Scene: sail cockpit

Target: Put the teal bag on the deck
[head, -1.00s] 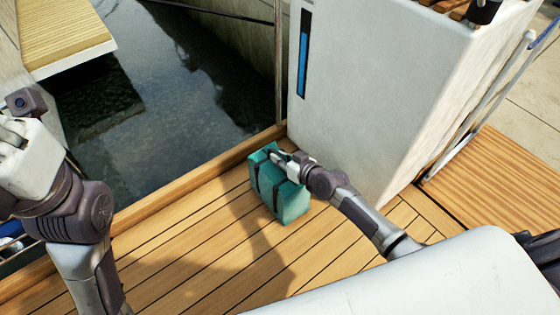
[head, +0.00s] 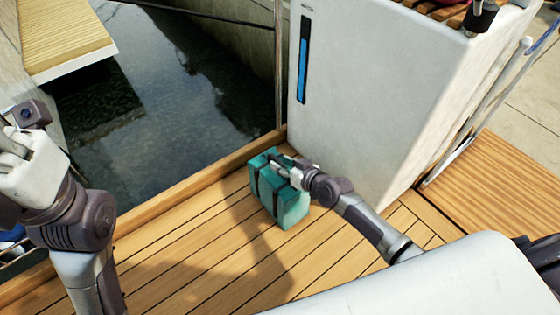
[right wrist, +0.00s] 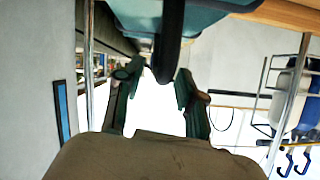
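The teal bag (head: 294,209), a boxy bag with dark straps, appears to stand upright on the wooden deck (head: 190,250), close to the white wall. My right gripper (head: 278,167) is at the top of the bag and hides part of it. In the right wrist view, my right gripper's fingers (right wrist: 155,100) are apart, with a gap between them. The bag (right wrist: 205,18) shows at the top edge there, and its dark strap or handle (right wrist: 170,45) reaches into the space between the fingers. My left gripper (head: 12,150) is at the left edge, partly cut off, far from the bag.
A white cabinet-like block (head: 375,110) with a blue strip stands right behind the bag. A raised wooden edge (head: 195,187) borders the dark water (head: 170,90). A metal rail (head: 480,115) and a wooden step (head: 495,195) are at the right. Open deck lies left of the bag.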

